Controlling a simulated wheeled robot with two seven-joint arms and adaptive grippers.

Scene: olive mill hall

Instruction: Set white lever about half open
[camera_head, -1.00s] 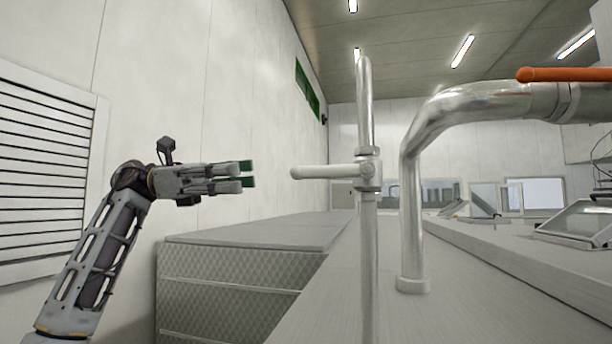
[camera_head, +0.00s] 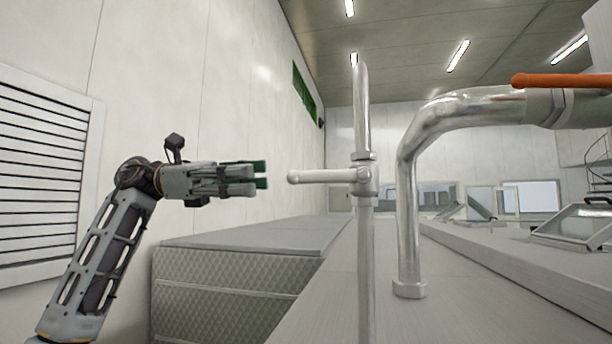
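The white lever (camera_head: 320,177) sticks out level to the left from a valve (camera_head: 364,177) on a thin upright metal pipe. Its rounded free end faces my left gripper. My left gripper (camera_head: 262,175) is left of the lever's end, at nearly the same height in the picture, with a small gap between them in view. Its green-tipped fingers point right toward the lever, with nothing between them. The fingers look apart, one above the other. My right gripper is not in the picture.
A thick bent metal pipe (camera_head: 410,200) stands right of the valve, with an orange lever (camera_head: 562,80) at upper right. A grey cabinet with patterned panels (camera_head: 225,300) is below my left gripper. A white louvred panel (camera_head: 40,180) is on the left wall.

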